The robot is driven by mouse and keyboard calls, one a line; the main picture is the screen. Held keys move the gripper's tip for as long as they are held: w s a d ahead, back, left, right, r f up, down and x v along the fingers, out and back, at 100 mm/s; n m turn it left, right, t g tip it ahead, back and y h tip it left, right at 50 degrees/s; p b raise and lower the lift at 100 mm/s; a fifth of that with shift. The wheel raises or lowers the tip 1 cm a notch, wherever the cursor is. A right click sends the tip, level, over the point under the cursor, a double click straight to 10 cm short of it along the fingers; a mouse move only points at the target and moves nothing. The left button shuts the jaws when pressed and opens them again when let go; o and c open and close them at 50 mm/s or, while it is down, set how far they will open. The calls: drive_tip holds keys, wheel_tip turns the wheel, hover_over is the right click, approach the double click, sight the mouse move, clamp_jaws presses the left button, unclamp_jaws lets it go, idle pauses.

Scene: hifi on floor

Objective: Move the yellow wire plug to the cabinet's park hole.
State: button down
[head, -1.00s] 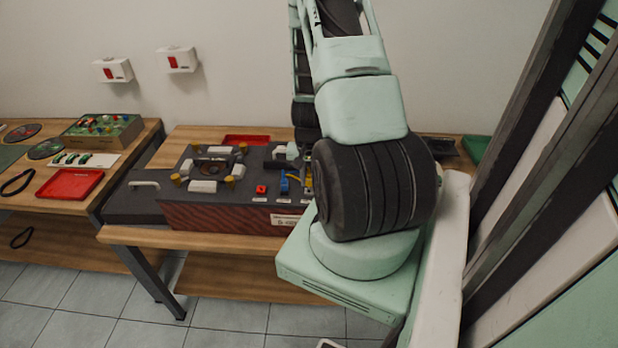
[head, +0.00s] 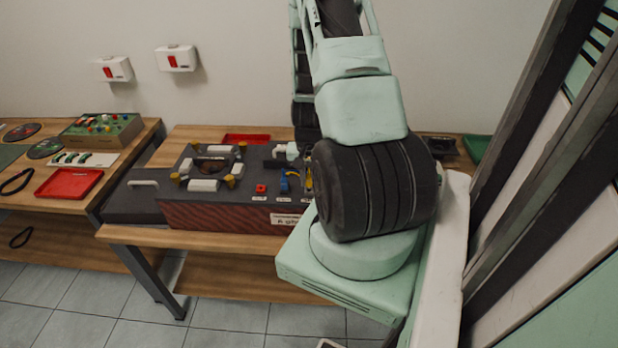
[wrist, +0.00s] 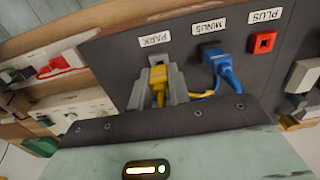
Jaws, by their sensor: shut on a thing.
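My gripper (wrist: 160,82) shows in the wrist view, its grey fingers closed around the yellow wire plug (wrist: 158,92). The plug is directly at the PARK label (wrist: 156,40), with the park hole (wrist: 156,60) just beyond the fingertips. I cannot tell whether the plug tip is inside the hole. A yellow wire (wrist: 203,94) runs from it toward the blue plug. The cabinet (head: 232,215) sits on the middle table in the head view. My arm hides its right part and the gripper there.
A blue plug (wrist: 222,66) sits at the MINUS label, beside the yellow plug. The red PLUS socket (wrist: 263,42) is empty. In the head view, a red tray (head: 70,183) lies on the left table, and switch boxes (head: 176,58) hang on the wall.

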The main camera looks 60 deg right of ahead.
drive_tip(key=shift+f+b, duration=0.65)
drive_tip(key=shift+f, duration=0.05)
idle(0.6)
idle(0.4)
drive_tip(key=c, duration=1.2)
unclamp_jaws()
drive_tip(key=shift+c, duration=0.2)
wheel_tip(320, 180, up, 22)
drive_tip(key=p, duration=0.3)
drive_tip(key=shift+r, duration=0.25)
drive_tip(key=shift+f, duration=0.1)
